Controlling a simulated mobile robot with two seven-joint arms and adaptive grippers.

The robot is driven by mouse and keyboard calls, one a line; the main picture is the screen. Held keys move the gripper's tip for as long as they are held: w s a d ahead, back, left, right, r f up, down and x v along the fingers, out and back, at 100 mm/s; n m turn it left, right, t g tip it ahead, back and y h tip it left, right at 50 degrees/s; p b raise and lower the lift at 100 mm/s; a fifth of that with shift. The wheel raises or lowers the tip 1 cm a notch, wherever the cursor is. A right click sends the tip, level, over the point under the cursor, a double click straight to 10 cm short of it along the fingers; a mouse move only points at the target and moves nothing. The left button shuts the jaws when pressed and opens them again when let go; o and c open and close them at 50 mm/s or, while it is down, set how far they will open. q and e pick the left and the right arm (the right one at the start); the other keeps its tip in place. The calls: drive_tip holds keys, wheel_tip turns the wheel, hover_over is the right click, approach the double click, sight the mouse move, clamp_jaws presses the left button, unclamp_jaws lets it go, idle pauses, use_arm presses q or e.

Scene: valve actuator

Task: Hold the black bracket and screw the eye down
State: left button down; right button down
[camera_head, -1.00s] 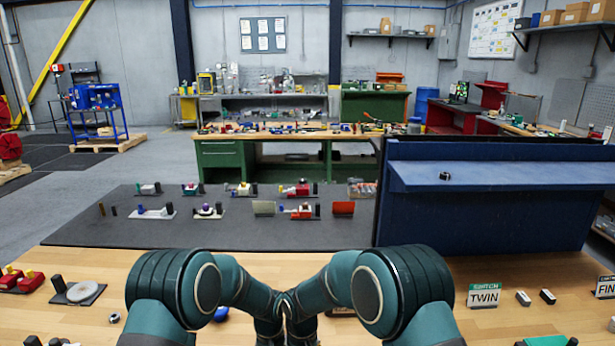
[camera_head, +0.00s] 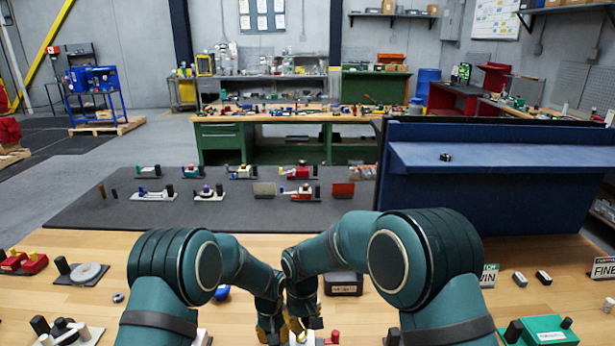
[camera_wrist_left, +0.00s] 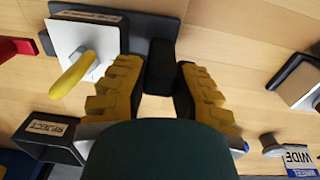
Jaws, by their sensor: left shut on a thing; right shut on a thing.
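In the left wrist view, the black bracket (camera_wrist_left: 160,66) is a dark upright block at the edge of a dark base. The yellow fingers of my left gripper (camera_wrist_left: 160,90) are on both sides of it, shut on it. In the head view, my left gripper (camera_head: 268,330) and my right gripper (camera_head: 297,330) are close together at the bottom middle. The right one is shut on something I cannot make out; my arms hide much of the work.
A dark box with a label (camera_head: 343,284) is just behind the grippers. A blue shelf unit (camera_head: 485,190) stands at the back right. A grey mat (camera_head: 235,212) with several small fixtures lies behind. A REJECT box (camera_wrist_left: 48,135) is at lower left in the wrist view.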

use_arm(q)
drive_tip(key=c, duration=0.8)
unclamp_jaws()
